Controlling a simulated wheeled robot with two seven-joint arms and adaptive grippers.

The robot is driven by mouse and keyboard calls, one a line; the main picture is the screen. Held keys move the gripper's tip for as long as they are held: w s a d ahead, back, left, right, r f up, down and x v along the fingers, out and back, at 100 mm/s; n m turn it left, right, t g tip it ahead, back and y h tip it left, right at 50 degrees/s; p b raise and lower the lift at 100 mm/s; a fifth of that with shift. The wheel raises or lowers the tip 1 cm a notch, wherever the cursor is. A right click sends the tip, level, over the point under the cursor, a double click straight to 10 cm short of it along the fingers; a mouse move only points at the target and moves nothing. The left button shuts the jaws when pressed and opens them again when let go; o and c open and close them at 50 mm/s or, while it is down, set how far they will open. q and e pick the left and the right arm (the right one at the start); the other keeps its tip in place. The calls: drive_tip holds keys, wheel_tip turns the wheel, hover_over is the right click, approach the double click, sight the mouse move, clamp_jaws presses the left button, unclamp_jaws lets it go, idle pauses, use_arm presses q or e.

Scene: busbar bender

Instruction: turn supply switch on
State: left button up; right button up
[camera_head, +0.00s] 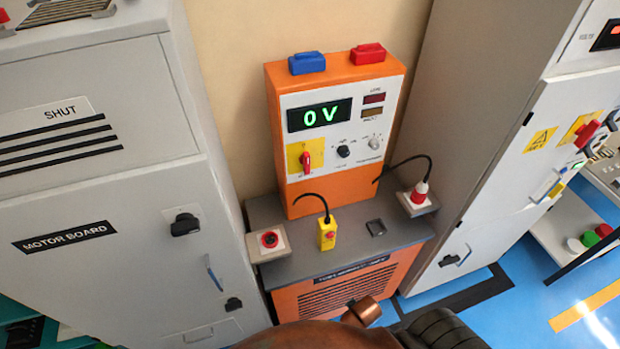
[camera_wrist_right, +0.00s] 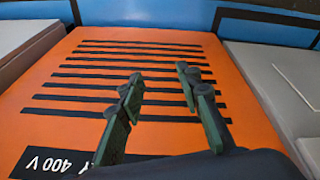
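The orange supply unit (camera_head: 340,190) stands against the wall. Its white front panel carries a green display (camera_head: 319,115) reading 0 V. The supply switch (camera_head: 306,159) is a red handle on a yellow plate at the panel's lower left; the handle looks roughly upright. My right gripper (camera_wrist_right: 159,80) shows in the right wrist view, its dark green fingers apart with nothing between them. It is over the orange slotted lower front (camera_wrist_right: 150,135) of the supply, away from the switch, which is out of that view. My left gripper is not in view.
A grey ledge (camera_head: 290,268) juts out below the panel, holding a red button box (camera_head: 269,241), a yellow pendant (camera_head: 326,235) and a red plug (camera_head: 419,193) with a black cable. Grey cabinets flank the supply: the motor board (camera_head: 95,205) left, another (camera_head: 500,150) right.

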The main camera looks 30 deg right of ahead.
sight(308, 163)
drive_tip(key=w+d+r+n+t+h+p, duration=0.25)
drive_tip(key=w+r+n, duration=0.3)
drive_tip(key=r, duration=0.85)
drive_tip(key=w+d+r+n+t+h+p, duration=0.25)
drive_tip(key=w+r+n, duration=0.35)
drive_tip(key=r, duration=0.8)
drive_tip(key=w+d+r+n+t+h+p, duration=0.1)
drive_tip(key=w+d+r+n+t+p, duration=0.2)
drive_tip(key=w+r, duration=0.75)
drive_tip(key=w+a+r+n+t+y, duration=0.1)
drive_tip(key=w+a+r+n+t, duration=0.2)
drive_tip(key=r+n, duration=0.45)
drive_tip(key=w+a+r+n+t+y, duration=0.2)
drive_tip(key=w+a+r+n+t, duration=0.15)
drive_tip(key=n, duration=0.65)
drive_tip(key=shift+h, duration=0.4)
drive_tip(key=x, duration=0.4)
drive_tip(key=r+x, duration=0.1)
drive_tip(key=x, duration=0.2)
drive_tip(key=shift+p, duration=0.3)
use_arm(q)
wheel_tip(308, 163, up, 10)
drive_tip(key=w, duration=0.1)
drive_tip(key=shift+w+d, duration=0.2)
use_arm(e)
drive_tip(key=shift+f, duration=0.1)
clamp_jaws()
